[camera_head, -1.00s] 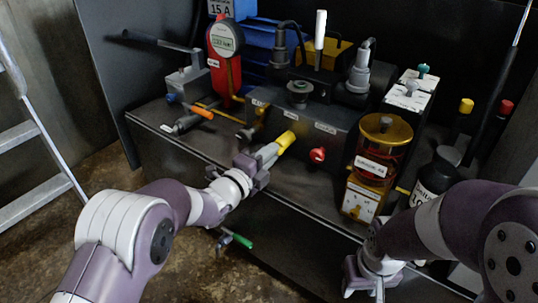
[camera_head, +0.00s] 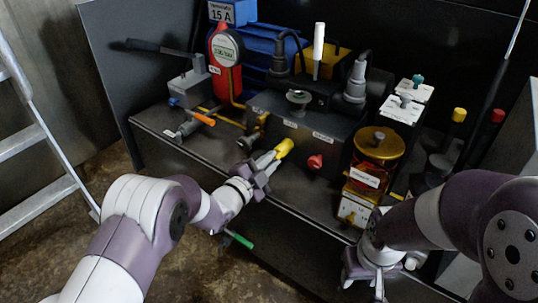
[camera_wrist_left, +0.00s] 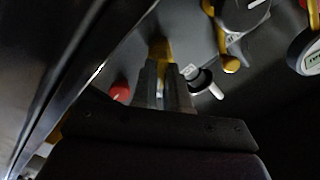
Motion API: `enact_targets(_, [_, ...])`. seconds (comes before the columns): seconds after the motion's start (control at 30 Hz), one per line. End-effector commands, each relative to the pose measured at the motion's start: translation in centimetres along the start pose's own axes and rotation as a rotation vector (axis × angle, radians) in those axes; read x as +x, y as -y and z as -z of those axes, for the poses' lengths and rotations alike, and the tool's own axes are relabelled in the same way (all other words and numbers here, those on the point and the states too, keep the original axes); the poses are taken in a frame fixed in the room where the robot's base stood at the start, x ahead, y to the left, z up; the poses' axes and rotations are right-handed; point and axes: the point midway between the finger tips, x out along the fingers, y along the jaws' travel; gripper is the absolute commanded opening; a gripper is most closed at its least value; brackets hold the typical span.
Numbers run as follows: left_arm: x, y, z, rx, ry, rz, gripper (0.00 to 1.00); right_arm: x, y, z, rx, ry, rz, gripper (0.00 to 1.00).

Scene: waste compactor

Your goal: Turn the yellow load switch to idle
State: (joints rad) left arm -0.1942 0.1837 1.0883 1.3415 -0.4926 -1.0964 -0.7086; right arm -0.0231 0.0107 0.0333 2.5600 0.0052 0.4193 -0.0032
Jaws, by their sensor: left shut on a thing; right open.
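The yellow load switch (camera_head: 284,147) sticks out from the front of the dark grey machine block (camera_head: 297,128). My left gripper (camera_head: 275,157) reaches it from the front left and is shut on it. In the left wrist view the switch (camera_wrist_left: 161,47) shows as a yellow piece just beyond the two closed fingers (camera_wrist_left: 163,85); its held part is hidden between them. My right gripper (camera_head: 362,285) is at the lower right, apart from the machine, open and empty.
A red knob (camera_head: 315,162) sits right of the switch. An orange-handled valve (camera_head: 203,118) is to the left, and a green-handled one (camera_head: 240,240) hangs below the bench edge. An amber cylinder (camera_head: 380,143) stands at the right. A ladder (camera_head: 35,135) is at far left.

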Motion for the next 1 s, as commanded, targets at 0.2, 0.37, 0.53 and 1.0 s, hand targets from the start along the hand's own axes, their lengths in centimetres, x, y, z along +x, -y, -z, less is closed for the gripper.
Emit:
enact_targets(0.2, [-0.1,0.2,0.1,-0.203,0.004,-0.003,0.0,-2.2,0.0,0.3,0.0,0.0,0.0,0.46])
enact_targets(0.37, [-0.1,0.2,0.1,-0.355,0.004,-0.003,0.0,-3.5,0.0,0.4,0.0,0.0,0.0,0.46])
enact_targets(0.53, [-0.1,0.2,0.1,-0.515,0.004,-0.003,0.0,-4.7,0.0,0.6,0.0,0.0,0.0,0.46])
enact_targets(1.0, [-0.1,0.0,0.0,-0.857,0.004,-0.002,0.0,-7.2,0.0,0.8,0.0,0.0,0.0,0.46])
